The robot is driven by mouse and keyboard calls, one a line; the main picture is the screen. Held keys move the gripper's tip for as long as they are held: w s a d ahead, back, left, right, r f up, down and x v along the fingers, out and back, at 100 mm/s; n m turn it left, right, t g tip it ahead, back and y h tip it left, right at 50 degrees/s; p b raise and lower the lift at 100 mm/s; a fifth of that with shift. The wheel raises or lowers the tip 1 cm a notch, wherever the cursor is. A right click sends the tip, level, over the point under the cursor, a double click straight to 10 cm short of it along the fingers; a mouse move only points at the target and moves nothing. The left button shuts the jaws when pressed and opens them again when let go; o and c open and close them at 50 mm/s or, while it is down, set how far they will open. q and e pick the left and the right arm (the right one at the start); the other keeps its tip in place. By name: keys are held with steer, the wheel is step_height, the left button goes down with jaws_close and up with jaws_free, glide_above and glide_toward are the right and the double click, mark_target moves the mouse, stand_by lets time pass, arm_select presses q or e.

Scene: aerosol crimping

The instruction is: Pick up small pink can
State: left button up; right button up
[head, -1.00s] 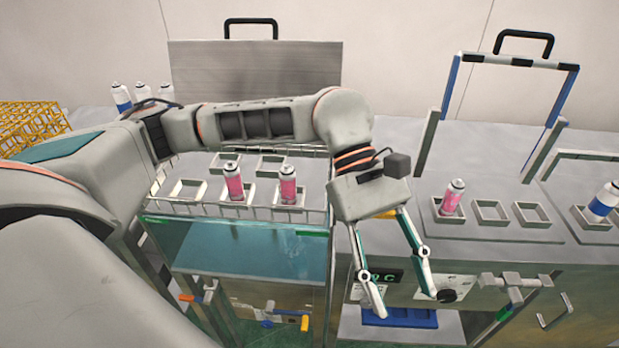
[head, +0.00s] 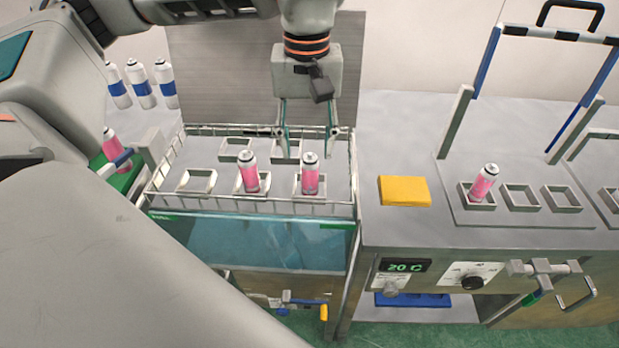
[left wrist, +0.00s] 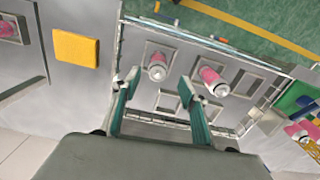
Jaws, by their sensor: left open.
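Two pink cans with white tops stand upright in square holders in the wire basket: a left one (head: 249,174) and a right one (head: 310,176). They also show in the left wrist view, the right one (left wrist: 157,68) in front of the fingers and the left one (left wrist: 211,80) to its right. Another pink can (head: 484,184) sits in a holder on the right bench, and one more (head: 113,147) stands at far left. I cannot tell which is smallest. My left gripper (head: 307,138) is open and empty over the basket's back, behind the right can. My right gripper is not in view.
The basket's wire rim (head: 250,205) surrounds the holders, above a blue-green glass-fronted tank (head: 255,240). A grey upright panel (head: 220,80) stands behind. A yellow block (head: 404,191) lies to the right. Several white-blue cans (head: 141,84) stand at back left.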

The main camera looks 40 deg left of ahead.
mark_target(310, 157)
arm_select(q)
steer(key=f, duration=0.5)
steer(key=shift+d+f, duration=0.2)
steer(key=shift+d, duration=0.1)
steer(key=c, duration=1.2)
